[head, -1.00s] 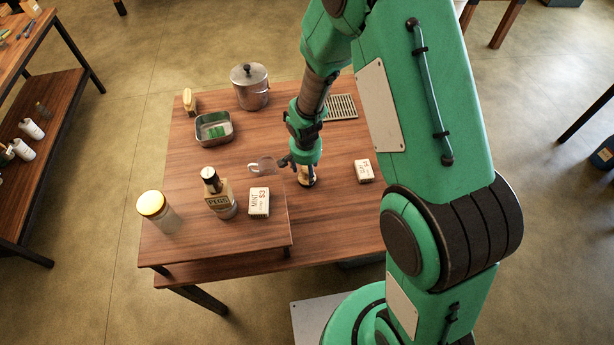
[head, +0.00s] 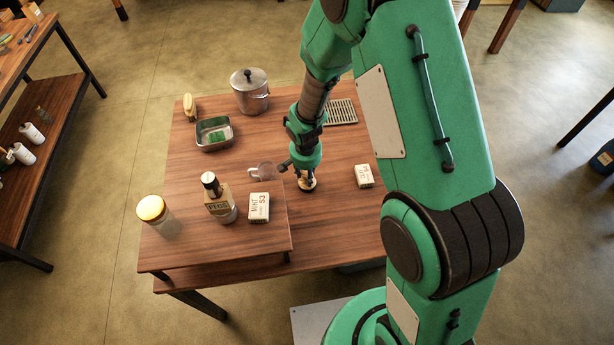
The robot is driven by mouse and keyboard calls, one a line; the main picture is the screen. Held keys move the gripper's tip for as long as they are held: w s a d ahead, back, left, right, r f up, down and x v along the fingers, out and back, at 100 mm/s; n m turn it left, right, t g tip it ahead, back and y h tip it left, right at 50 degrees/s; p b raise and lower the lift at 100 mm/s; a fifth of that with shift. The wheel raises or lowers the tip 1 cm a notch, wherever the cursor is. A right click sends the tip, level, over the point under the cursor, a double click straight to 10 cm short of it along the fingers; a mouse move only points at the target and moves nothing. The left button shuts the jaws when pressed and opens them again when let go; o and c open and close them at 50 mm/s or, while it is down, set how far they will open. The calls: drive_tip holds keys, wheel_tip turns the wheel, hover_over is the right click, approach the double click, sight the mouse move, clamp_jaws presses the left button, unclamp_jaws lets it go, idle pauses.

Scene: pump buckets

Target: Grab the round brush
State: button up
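The round brush (head: 308,184) seems to be the small tan and pale round thing under my gripper on the wooden table. My gripper (head: 303,175) points down right over it, and its fingers cover part of it. The fingers look to be around or against its top, but they are too small and partly hidden to tell whether they are shut on it. The brush appears to be at table level.
A clear mug (head: 264,171) stands just left of my gripper. A white box (head: 364,175) lies to the right. The raised shelf (head: 215,258) bears a jar (head: 155,212), a bottle (head: 219,200) and a Mint box (head: 259,207). A pot (head: 250,92), metal tray (head: 214,132) and grate (head: 341,111) are farther back.

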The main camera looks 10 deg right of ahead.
drive_tip(key=shift+r, duration=0.5)
wheel_tip(320, 180, up, 3)
drive_tip(key=shift+f+p, duration=0.1)
drive_tip(key=shift+p, duration=0.25)
drive_tip(key=s+d+r, duration=0.1)
drive_tip(key=s+d, duration=0.1)
drive_tip(key=s, duration=1.3)
drive_tip(key=shift+s+d, duration=0.3)
drive_tip(key=shift+s, duration=0.1)
drive_tip(key=shift+w, duration=0.1)
